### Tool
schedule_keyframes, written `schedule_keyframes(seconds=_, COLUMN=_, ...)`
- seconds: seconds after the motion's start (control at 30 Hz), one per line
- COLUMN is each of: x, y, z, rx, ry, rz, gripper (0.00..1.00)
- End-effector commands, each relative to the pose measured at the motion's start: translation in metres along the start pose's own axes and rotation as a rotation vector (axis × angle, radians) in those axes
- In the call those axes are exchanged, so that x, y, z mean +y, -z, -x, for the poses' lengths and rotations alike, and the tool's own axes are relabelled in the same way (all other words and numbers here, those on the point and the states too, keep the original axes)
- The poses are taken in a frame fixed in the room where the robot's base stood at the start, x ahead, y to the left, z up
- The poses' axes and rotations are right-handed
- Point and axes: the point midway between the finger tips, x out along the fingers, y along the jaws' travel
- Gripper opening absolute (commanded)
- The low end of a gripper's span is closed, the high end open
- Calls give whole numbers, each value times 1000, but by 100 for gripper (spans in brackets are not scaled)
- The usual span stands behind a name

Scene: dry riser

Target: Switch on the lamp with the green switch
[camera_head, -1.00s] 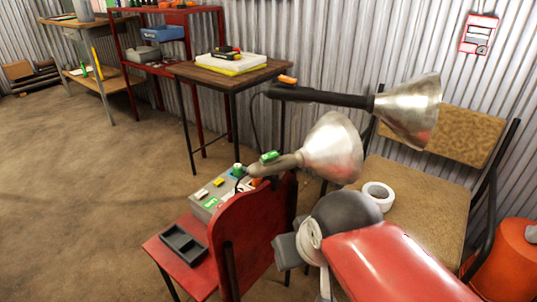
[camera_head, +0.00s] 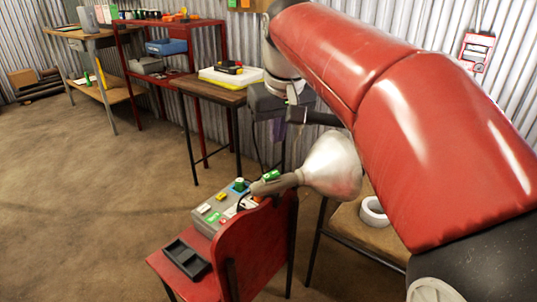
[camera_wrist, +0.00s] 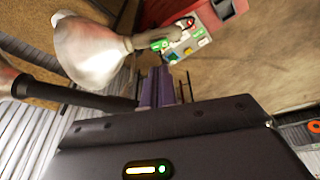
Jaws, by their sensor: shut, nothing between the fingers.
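The lamp with the green switch has a silver shade (camera_head: 332,166) and a grey-brown handle, lying over the top of the red chair's back. Its green switch (camera_head: 271,175) is on the handle. In the wrist view, the same lamp's shade (camera_wrist: 90,52) is upper left and its green switch (camera_wrist: 158,44) lies just beyond my fingertips. My gripper (camera_head: 278,131) is above and behind the switch in the head view, apart from it. Its purple fingers (camera_wrist: 156,75) are shut and empty. I cannot tell whether the lamp is lit.
A second lamp with a dark handle (camera_head: 318,117) is mostly hidden behind my arm; it also crosses the wrist view (camera_wrist: 70,95). A grey box with coloured buttons (camera_head: 214,209) and a black tray (camera_head: 182,258) sit on the red chair (camera_head: 255,245). A white tape roll (camera_head: 373,211) is right.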

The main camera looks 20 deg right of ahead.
Motion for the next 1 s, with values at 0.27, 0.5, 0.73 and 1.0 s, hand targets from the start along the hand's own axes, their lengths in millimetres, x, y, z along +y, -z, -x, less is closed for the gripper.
schedule_keyframes(seconds=0.27, x=4, y=29, z=9, rx=-23, ry=-4, rz=17, gripper=0)
schedule_keyframes(seconds=0.5, x=4, y=29, z=9, rx=-23, ry=-4, rz=17, gripper=0)
schedule_keyframes(seconds=0.73, x=4, y=28, z=-2, rx=-26, ry=-4, rz=17, gripper=0)
schedule_keyframes(seconds=1.0, x=4, y=26, z=-53, rx=-28, ry=-3, rz=17, gripper=0)
